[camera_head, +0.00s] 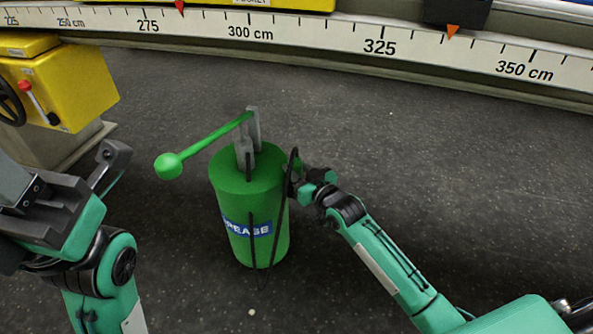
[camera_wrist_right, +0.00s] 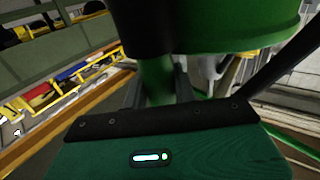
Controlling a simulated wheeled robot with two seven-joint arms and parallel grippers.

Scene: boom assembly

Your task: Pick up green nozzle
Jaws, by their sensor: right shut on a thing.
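The green nozzle shows in the right wrist view as a green piece (camera_wrist_right: 158,78) between the dark fingers of my right gripper (camera_wrist_right: 160,92), which is shut on it. In the head view my right gripper (camera_head: 300,185) is at the right side of the green grease can (camera_head: 235,205), near its upper rim, and largely hides the nozzle. A black hose (camera_head: 279,215) hangs in a loop along the can's side. My left gripper (camera_head: 65,175) is at the left edge, apart from the can, with its fingers spread and nothing seen between them.
The can's pump lever (camera_head: 205,145) sticks out to the left and ends in a green ball. A yellow machine (camera_head: 65,85) with a handwheel stands at the upper left. A rail with a centimetre scale (camera_head: 320,40) crosses the back. The dark floor (camera_head: 430,150) at right is clear.

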